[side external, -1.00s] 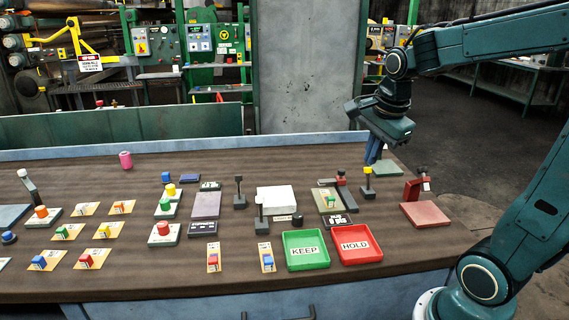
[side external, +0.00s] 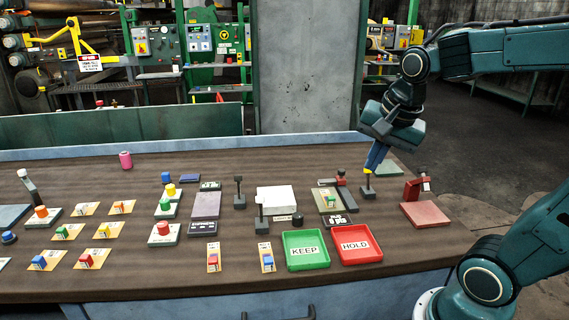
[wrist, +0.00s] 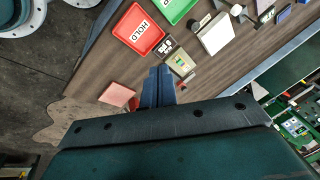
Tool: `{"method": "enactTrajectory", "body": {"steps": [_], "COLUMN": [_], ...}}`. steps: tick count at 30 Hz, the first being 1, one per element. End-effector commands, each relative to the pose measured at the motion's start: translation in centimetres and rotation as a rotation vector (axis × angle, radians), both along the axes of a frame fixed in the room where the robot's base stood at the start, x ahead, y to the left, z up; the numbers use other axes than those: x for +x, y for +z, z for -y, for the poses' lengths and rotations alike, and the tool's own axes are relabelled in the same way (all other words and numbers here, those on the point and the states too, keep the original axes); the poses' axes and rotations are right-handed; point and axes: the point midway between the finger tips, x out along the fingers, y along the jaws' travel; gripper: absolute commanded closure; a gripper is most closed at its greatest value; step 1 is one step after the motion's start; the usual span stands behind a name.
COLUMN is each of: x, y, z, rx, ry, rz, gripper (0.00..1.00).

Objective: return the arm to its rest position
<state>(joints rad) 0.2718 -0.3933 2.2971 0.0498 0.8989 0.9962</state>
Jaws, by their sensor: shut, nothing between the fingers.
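My gripper (side external: 372,162) is over the right part of the bench in the side external view, tilted with its blue fingers pointing down and left. The fingers are shut with nothing between them. They overlap the yellow-topped lever (side external: 368,190) in this view and partly hide its knob. I cannot tell whether they touch it. In the wrist view the shut gripper (wrist: 158,72) reaches over the brown bench top.
The red HOLD tray (side external: 377,258) and green KEEP tray (side external: 325,264) lie at the front. A red plate (side external: 425,215) with a red clamp is to the right. A white block (side external: 277,199) and several levers, buttons and switches cover the bench (side external: 120,275).

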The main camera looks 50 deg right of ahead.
Motion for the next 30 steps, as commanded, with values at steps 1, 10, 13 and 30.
{"method": "enactTrajectory", "body": {"steps": [1, 10, 13, 30], "x": [-0.5, -3.3, -4.3, -6.7], "y": [0.2, 0.4, 0.3, -0.2], "z": [-0.8, -4.6, -5.6, -7.8], "rx": [-0.025, -0.187, -0.248, -0.417], "ry": [0.090, 0.625, 0.797, 1.232], "rz": [0.006, 0.031, 0.043, 0.071], "gripper": [1.00, 1.00, 1.00, 1.00]}}
